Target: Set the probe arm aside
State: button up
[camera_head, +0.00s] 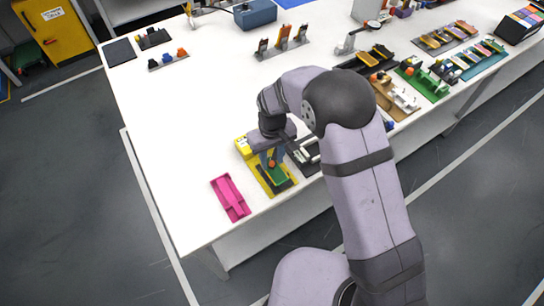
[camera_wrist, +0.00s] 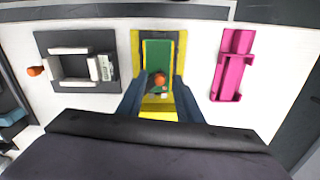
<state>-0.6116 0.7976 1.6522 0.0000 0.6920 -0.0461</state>
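A yellow fixture (camera_head: 242,146) with a green plate (camera_head: 279,176) stands near the table's front edge; the fixture (camera_wrist: 136,42) and plate (camera_wrist: 158,53) also show in the wrist view. An orange knob (camera_wrist: 159,80), possibly the probe arm's handle, sits over the plate's near end; the rest of that part is hidden. My gripper (camera_wrist: 159,84) is above the fixture, with its two dark fingers on either side of the knob. Gaps show between fingers and knob, so it looks open. A magenta cradle (camera_head: 230,197) lies empty beside the fixture; it also shows in the wrist view (camera_wrist: 232,66).
A dark square frame (camera_wrist: 45,45) with pale bars lies on the fixture's other side, close by. Several fixtures, including a tan one (camera_head: 392,94), crowd the table's right. The white table (camera_head: 170,120) is clear to the left.

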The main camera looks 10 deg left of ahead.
jog(key=shift+f, duration=0.1)
grip_shut()
